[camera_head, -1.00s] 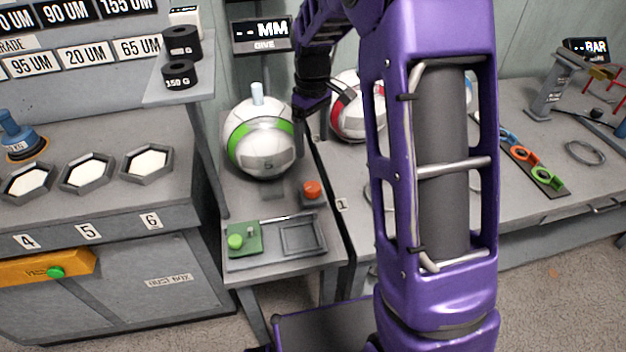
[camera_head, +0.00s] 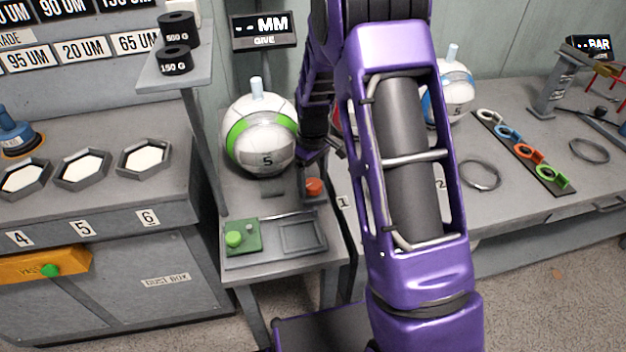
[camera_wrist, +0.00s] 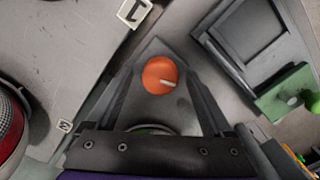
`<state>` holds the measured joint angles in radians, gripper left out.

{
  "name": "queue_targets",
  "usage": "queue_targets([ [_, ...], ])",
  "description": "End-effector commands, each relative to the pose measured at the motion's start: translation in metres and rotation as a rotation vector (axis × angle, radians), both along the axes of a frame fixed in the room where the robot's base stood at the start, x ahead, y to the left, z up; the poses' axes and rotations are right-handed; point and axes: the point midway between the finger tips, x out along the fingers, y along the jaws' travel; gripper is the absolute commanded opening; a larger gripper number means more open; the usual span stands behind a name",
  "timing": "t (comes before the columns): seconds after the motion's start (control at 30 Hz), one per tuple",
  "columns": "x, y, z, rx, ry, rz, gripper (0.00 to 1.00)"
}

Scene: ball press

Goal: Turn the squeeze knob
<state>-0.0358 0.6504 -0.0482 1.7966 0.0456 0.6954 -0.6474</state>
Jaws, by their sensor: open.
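The squeeze knob is an orange-red round knob (camera_head: 313,187) on a small grey block at the right edge of the press stand. In the head view my gripper (camera_head: 318,152) is partly hidden, just above the knob. A white and green ball marked 5 (camera_head: 260,135) sits on the stand behind the knob.
A green pad with a green button (camera_head: 236,238) and a shallow grey tray (camera_head: 302,237) lie at the stand's front. A display reading "--MM" (camera_head: 263,31) stands behind. A shelf with black weights (camera_head: 176,60) is at left. Colored rings (camera_head: 508,133) lie on the right bench.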

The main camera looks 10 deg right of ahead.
Motion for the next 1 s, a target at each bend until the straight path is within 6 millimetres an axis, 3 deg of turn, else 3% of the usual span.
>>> queue_targets([
  [0.13, -0.0001, -0.0001, 0.0002, 0.0, 0.0, 0.0, 0.84],
  [0.6, 0.0, 0.0, 0.0005, 0.0, 0.0, 0.0, 0.0],
  [1.0, 0.0, 0.0002, 0.0011, 0.0, 0.0, -0.082, 0.0],
])
